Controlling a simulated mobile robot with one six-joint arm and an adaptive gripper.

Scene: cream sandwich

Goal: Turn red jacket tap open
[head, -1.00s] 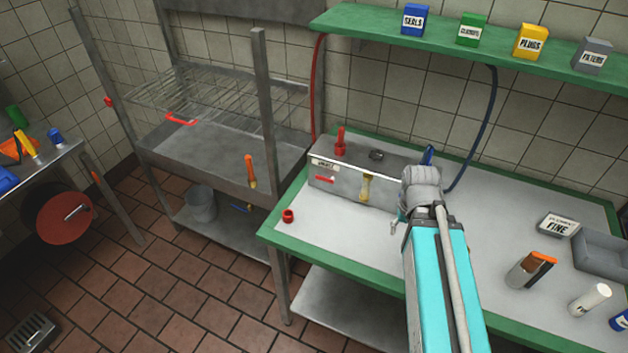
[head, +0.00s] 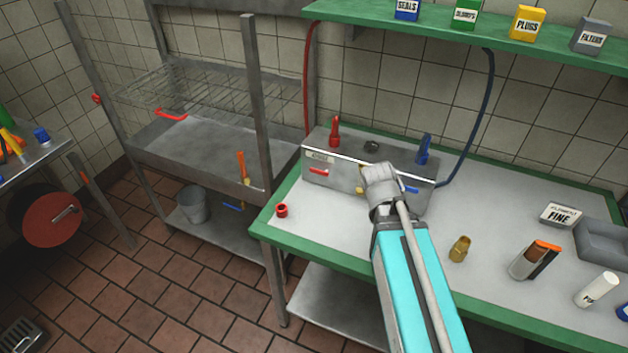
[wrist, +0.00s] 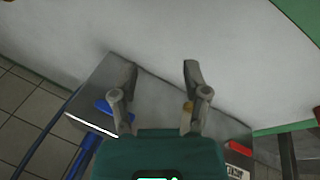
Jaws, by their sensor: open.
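The steel box (head: 345,186) stands at the back of the green-edged bench. A red tap lever (head: 319,171) lies roughly level on its front at the left; a blue lever (head: 411,189) is on its right. An upright red handle (head: 334,132) and blue handle (head: 423,150) rise from the top. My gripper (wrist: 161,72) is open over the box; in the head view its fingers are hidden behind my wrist. In the wrist view the red lever (wrist: 238,147) lies right of and below the fingers, apart from them; a brass part (wrist: 188,106) shows beside the right finger.
A red ring (head: 281,210) lies left on the bench and a brass fitting (head: 460,249) to the right of my arm. A grey tray (head: 604,242) stands farther right. A shelf (head: 400,27) with boxes and hanging hoses is above. The bench's left front is mostly clear.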

